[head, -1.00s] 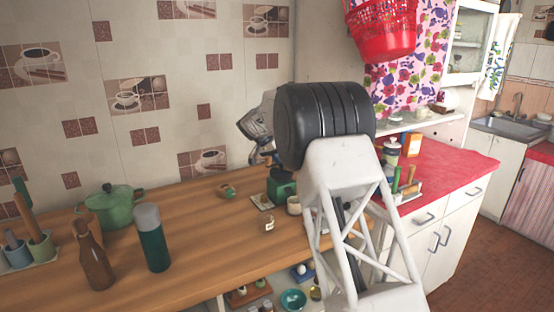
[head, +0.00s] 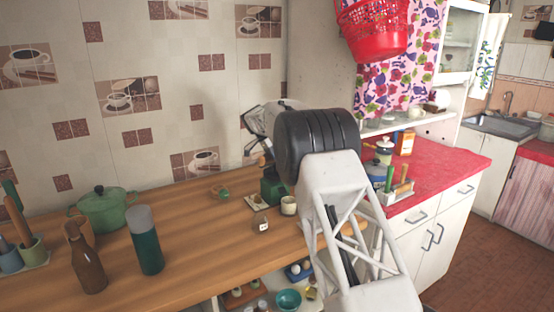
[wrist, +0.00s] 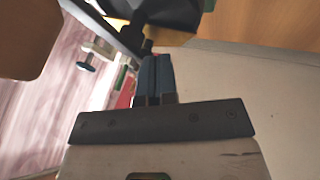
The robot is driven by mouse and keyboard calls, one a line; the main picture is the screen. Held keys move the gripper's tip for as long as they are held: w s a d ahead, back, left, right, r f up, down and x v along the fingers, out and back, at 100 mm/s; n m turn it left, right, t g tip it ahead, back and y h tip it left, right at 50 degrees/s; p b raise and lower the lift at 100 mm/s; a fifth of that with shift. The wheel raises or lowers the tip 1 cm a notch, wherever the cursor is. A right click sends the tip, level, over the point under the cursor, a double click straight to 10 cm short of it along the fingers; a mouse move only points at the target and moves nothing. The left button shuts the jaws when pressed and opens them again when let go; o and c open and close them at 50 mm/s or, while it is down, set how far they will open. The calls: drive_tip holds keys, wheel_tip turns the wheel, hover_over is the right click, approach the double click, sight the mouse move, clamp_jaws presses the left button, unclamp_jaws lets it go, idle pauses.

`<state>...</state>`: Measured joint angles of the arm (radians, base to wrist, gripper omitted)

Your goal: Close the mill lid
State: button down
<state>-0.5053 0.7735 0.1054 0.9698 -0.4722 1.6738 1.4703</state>
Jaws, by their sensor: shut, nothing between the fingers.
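A small green box-shaped body, which looks like the mill (head: 271,191), stands toward the far right end of the wooden counter in the head view. My arm partly covers it, and its lid cannot be made out. My gripper (wrist: 155,62) shows in the wrist view with its two dark fingers together and nothing between them. In the head view the grey hand is above and behind the mill, and the fingertips are hard to make out. A dark shape with a yellowish part (wrist: 150,14) is just beyond the fingertips in the wrist view; I cannot tell what it is.
A cream cup (head: 288,206) and a small jar (head: 261,226) stand near the mill. A green bottle (head: 146,240), brown bottle (head: 88,262) and green pot (head: 104,210) are at left. The wooden counter (head: 190,240) is clear mid-way. A red counter (head: 440,166) lies right.

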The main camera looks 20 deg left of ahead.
drive_tip(key=shift+d+m+g, duration=0.2)
drive_tip(key=shift+m+g, duration=0.1)
drive_tip(key=shift+m, duration=0.1)
drive_tip(key=shift+s+d, duration=0.35)
drive_tip(key=shift+d, duration=0.2)
drive_tip(key=shift+s+d, duration=0.6)
drive_tip(key=shift+s, duration=0.25)
drive_tip(key=shift+s+f, duration=0.1)
drive_tip(key=shift+s, duration=0.05)
drive_tip(key=shift+s+d+m+g+y, duration=0.15)
drive_tip(key=shift+m+g+y, duration=0.25)
drive_tip(key=shift+m+g, duration=0.75)
drive_tip(key=shift+m+t, duration=0.35)
